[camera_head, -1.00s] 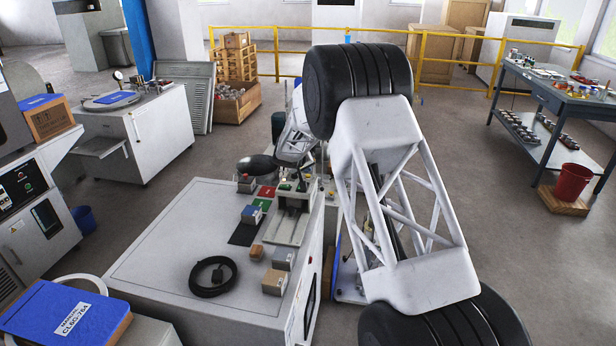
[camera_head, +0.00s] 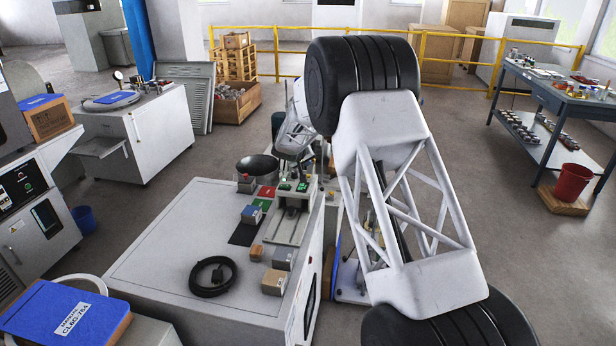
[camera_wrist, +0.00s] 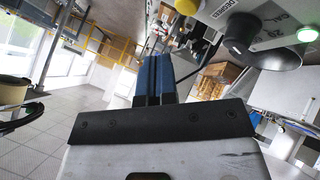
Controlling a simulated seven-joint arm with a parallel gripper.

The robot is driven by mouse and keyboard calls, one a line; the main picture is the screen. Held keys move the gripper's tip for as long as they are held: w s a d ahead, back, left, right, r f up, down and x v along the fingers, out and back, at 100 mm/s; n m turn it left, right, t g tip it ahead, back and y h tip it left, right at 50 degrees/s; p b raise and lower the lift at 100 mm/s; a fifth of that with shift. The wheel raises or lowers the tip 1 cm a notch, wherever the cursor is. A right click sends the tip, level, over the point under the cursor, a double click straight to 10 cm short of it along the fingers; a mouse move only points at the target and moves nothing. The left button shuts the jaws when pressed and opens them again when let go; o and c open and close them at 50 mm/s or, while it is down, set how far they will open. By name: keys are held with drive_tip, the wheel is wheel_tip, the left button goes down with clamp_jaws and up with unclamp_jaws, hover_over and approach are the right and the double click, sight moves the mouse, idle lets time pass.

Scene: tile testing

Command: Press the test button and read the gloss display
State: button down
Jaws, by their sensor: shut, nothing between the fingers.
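A grey instrument (camera_head: 289,220) stands on the right side of the white cabinet in the head view, with small green lit areas (camera_head: 293,187) at its far end. In the wrist view, a tilted light panel crosses the top right. It carries a black knob (camera_wrist: 237,45), a green lit round button (camera_wrist: 307,34) and a yellow button (camera_wrist: 186,5). I cannot tell which is the test button, and no gloss reading is legible. My gripper (camera_wrist: 153,62) has blue fingers, shut together and empty, apart from the panel. In the head view my arm partly hides the gripper's surroundings.
The white cabinet top (camera_head: 170,245) also holds a black cable coil (camera_head: 212,277), a dark bowl (camera_head: 257,166) and several small blocks. A yellow railing (camera_head: 275,66) runs behind. A blue table (camera_head: 560,95) and red bucket (camera_head: 573,182) are at right.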

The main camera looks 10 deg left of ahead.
drive_tip(key=shift+r, duration=1.25)
drive_tip(key=shift+d+r, duration=0.15)
drive_tip(key=s+d+r+m+g, duration=0.2)
drive_tip(key=s+d+r, duration=0.9)
drive_tip(key=s+d, duration=0.35)
drive_tip(key=s+d+r+m+g, duration=0.1)
drive_tip(key=s+d+r+g, duration=0.1)
drive_tip(key=s+d+r, duration=1)
drive_tip(key=s+d+f+m+y, duration=0.1)
drive_tip(key=s+d, duration=0.4)
drive_tip(key=s, duration=1)
drive_tip(key=s+d+f+g, duration=0.1)
drive_tip(key=s+d, duration=0.4)
drive_tip(key=s, duration=1)
drive_tip(key=s+d+f+m+g+y, duration=0.1)
drive_tip(key=s+d, duration=0.4)
drive_tip(key=s, duration=1)
drive_tip(key=shift+d+f+m+y, duration=0.3)
drive_tip(key=shift+f, duration=0.6)
